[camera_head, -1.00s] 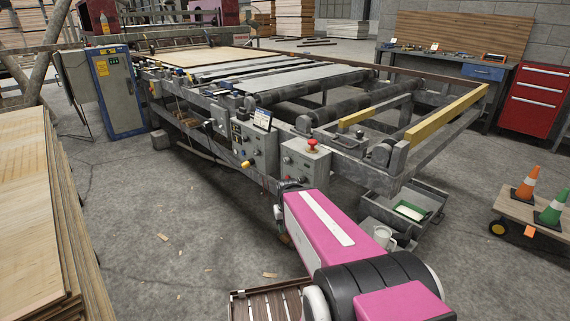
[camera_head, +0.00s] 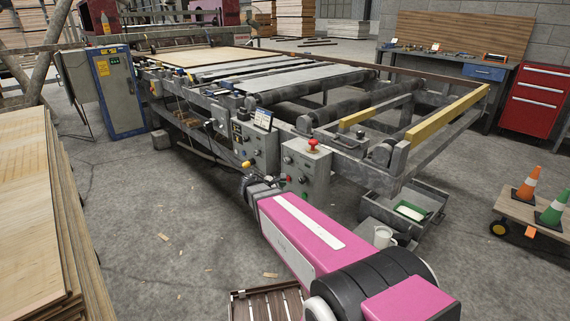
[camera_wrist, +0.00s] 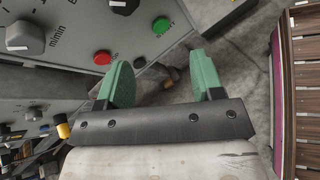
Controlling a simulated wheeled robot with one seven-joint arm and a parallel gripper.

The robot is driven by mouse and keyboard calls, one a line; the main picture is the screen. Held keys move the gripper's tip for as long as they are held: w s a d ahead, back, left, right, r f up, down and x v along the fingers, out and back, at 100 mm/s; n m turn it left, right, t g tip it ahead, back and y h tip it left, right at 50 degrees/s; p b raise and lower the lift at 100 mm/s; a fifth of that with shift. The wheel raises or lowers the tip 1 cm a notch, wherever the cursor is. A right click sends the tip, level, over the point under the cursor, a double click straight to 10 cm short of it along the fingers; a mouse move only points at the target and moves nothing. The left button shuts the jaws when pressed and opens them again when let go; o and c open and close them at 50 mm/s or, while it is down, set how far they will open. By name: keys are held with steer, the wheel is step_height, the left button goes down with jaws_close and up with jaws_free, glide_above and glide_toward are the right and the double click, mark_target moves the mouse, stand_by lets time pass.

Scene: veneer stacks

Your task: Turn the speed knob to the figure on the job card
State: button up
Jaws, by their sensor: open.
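The speed knob (camera_wrist: 25,38), grey with a pale pointer mark and "m/min" lettering beside it, is at the upper left in the wrist view. Its panel also bears a red button (camera_wrist: 102,57) and a green button (camera_wrist: 161,25). My gripper (camera_wrist: 166,82) is open, with two green fingers apart and nothing between them. The knob lies outside the fingers, to their left. In the head view my gripper's end is beside the front of the grey control boxes, its fingers hard to make out. A small card (camera_head: 262,118) stands on the left box; its figure is too small to read.
The right control box (camera_head: 306,168) carries a red mushroom button (camera_head: 312,145). A yellow-tipped handle (camera_head: 246,164) sticks out from the left box. Floor to the left is mostly open.

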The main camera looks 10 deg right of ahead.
mark_target(285, 162)
steer(key=w+a+r+n+t+h, duration=0.4)
steer(key=w+a+r+n+t, duration=0.15)
steer(key=w+n, duration=0.2)
steer(key=shift+g, duration=0.35)
steer(key=x, duration=0.9)
steer(key=shift+d+r, duration=0.3)
steer(key=shift+d, duration=0.1)
steer(key=c, duration=0.9)
